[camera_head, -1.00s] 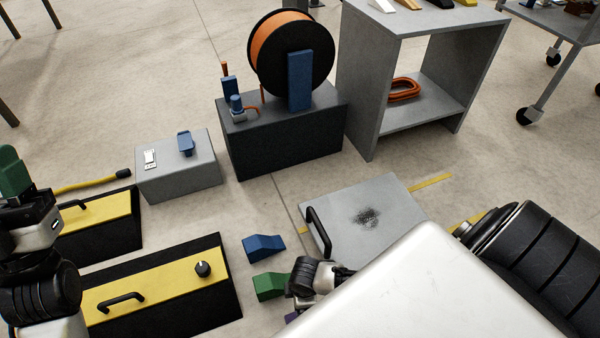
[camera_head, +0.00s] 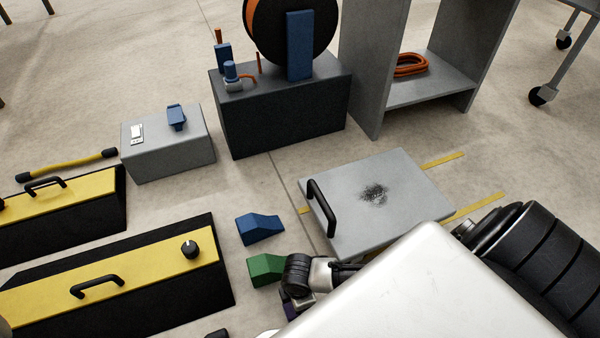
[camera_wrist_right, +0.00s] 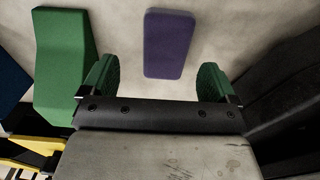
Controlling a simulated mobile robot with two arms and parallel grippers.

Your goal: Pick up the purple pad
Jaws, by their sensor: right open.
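The purple pad (camera_wrist_right: 169,43) lies on the concrete floor in the right wrist view, a rounded slab ahead of the right gripper. My right gripper (camera_wrist_right: 155,79) is open, with green-lined fingers spread wider than the pad and nothing between them. The pad is in front of the fingertips, roughly centred and slightly right of the middle. My left gripper is not in view.
A green block (camera_wrist_right: 63,68) lies left of the pad; it also shows in the head view (camera_head: 265,270), with a blue block (camera_head: 260,229) behind it. A grey plate with a handle (camera_head: 385,200) lies at right. Yellow-topped black boxes (camera_head: 120,275) stand at left.

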